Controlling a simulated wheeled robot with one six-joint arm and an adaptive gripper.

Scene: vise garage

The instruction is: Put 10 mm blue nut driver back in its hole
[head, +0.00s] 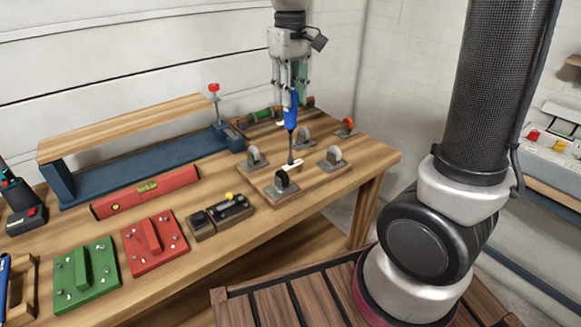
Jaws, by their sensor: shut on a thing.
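My gripper (290,94) is shut on the blue nut driver (291,115) and holds it upright by its handle, with the dark shaft pointing down. The shaft's lower end shows in front of a wooden board with several casters (305,181) near the bench's right end. A small pale piece (291,164) shows at the tip; I cannot tell whether they touch. I cannot make out the driver's hole in this view.
Casters (335,157) stand around the driver's shaft. A green-handled tool (260,114) lies behind, at the back corner. A blue vise-like frame (150,170), red level (146,191), red plate (154,246) and green plate (85,271) fill the bench (225,240) leftward.

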